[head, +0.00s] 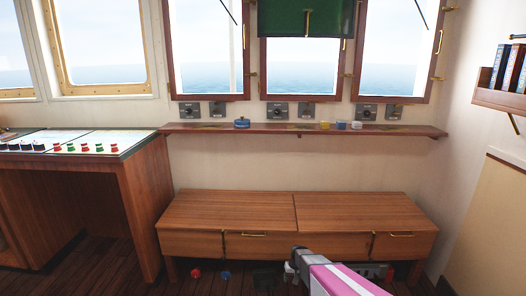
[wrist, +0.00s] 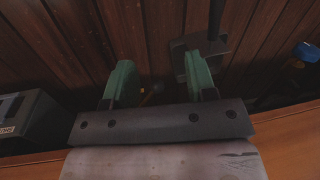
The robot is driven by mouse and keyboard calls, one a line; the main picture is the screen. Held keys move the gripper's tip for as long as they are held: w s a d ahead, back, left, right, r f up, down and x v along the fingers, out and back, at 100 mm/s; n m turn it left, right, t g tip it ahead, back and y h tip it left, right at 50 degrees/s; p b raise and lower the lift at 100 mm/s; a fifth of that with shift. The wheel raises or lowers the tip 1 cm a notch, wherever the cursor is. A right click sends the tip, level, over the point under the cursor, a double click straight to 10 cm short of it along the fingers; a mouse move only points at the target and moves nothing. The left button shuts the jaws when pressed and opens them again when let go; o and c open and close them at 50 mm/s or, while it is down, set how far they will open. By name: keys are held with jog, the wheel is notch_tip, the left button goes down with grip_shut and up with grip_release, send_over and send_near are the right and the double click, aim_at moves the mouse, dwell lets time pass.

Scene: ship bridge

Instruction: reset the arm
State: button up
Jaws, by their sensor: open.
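My arm (head: 340,280), white and pink, reaches in from the bottom of the head view, low in front of the wooden bench. My gripper shows in the wrist view (wrist: 161,77) with its two green fingers spread apart and nothing held between them. It is above the dark plank floor (wrist: 70,50). A dark grey object with a thin upright rod (wrist: 208,45) is just beyond the right finger; I cannot tell whether they touch.
A wooden bench (head: 290,210) stands against the wall. Under it lie a red item (head: 196,273), a blue item (head: 226,275) and dark items. A narrow shelf (head: 290,130) holds small things. A console (head: 145,190) stands at left. A grey box (wrist: 28,120) is left of my gripper.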

jog(key=s+d+r, duration=0.1)
jog(key=s+r, duration=0.6)
jog(key=r, duration=0.4)
jog(key=s+d+r+h, duration=0.1)
jog(key=s+r, duration=0.6)
jog(key=r, duration=0.5)
jog(key=s+d+r+m+h, duration=0.1)
jog(key=s+d+r, duration=0.1)
jog(key=s+r, duration=0.5)
notch_tip(320, 180, up, 5)
jog(key=shift+f, duration=0.2)
